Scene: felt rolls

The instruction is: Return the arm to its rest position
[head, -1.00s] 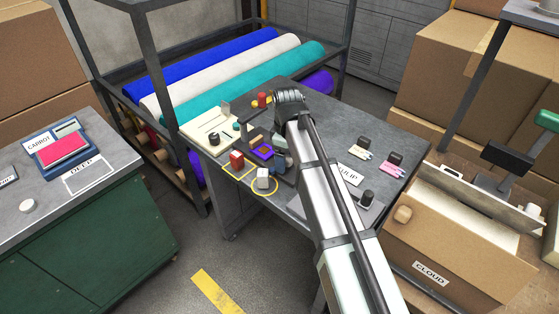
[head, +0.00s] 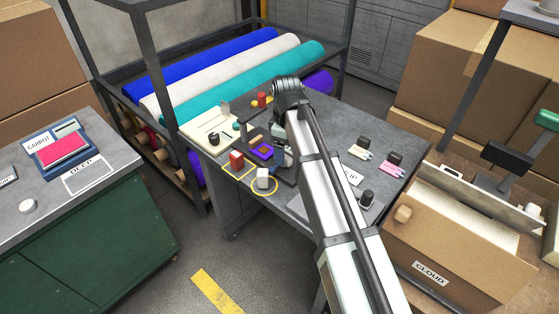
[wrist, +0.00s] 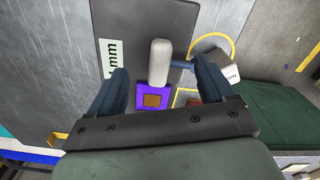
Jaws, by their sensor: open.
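My arm (head: 320,185) reaches over the grey work table (head: 395,130), bent at the elbow. My gripper (wrist: 160,78) points down with its two dark blue fingers apart. Between and beyond the fingers in the wrist view are a pale rounded upright piece (wrist: 160,58) and a purple square with a brown middle (wrist: 153,97); I see no contact with the fingers. The purple square (head: 262,151) also shows in the head view, just left of my gripper, which the arm partly hides there.
A red block (head: 236,160) and a grey-white block (head: 262,179) stand by yellow outlines at the table's near edge. Felt rolls (head: 220,80) lie on a rack behind. A CLOUD box (head: 440,245) stands at the right.

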